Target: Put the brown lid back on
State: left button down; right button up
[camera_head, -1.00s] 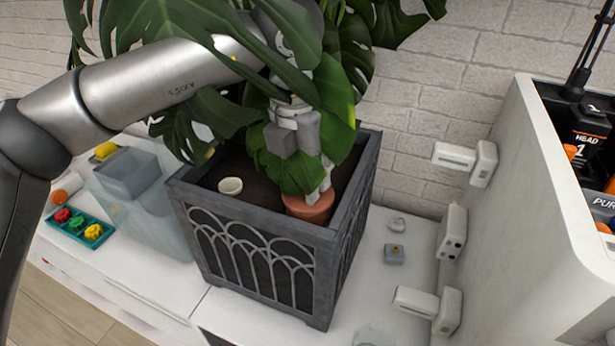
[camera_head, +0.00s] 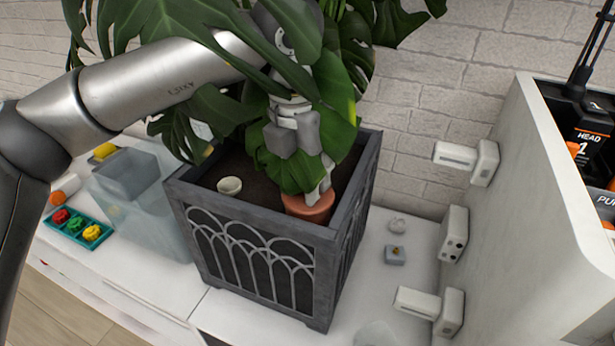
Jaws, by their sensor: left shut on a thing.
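My left gripper (camera_head: 318,186) reaches down among the leaves into the dark grey planter (camera_head: 262,228). Leaves hide much of the gripper, including one finger. A visible fingertip meets a round, terracotta-brown thing (camera_head: 312,208), which I take to be the brown lid; the gripper is shut on it. The lid is inside the planter near its front right wall, and its lower part is hidden behind the rim. I cannot tell whether it touches the soil. My right gripper is not in view.
A small pale cup (camera_head: 229,185) sits on the planter's soil. Large leaves (camera_head: 300,60) surround my left arm. A clear bin (camera_head: 150,205) and a teal tray (camera_head: 78,228) stand at left. A white cabinet (camera_head: 530,230) bounds the right.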

pick_arm(q)
jog(key=shift+b, duration=0.3)
dwell(0.5)
dwell(0.4)
jog(key=c, duration=1.2)
grip_release()
jog(key=o, duration=0.5)
jog(key=shift+r+p, duration=2)
jog(key=shift+r, duration=1.5)
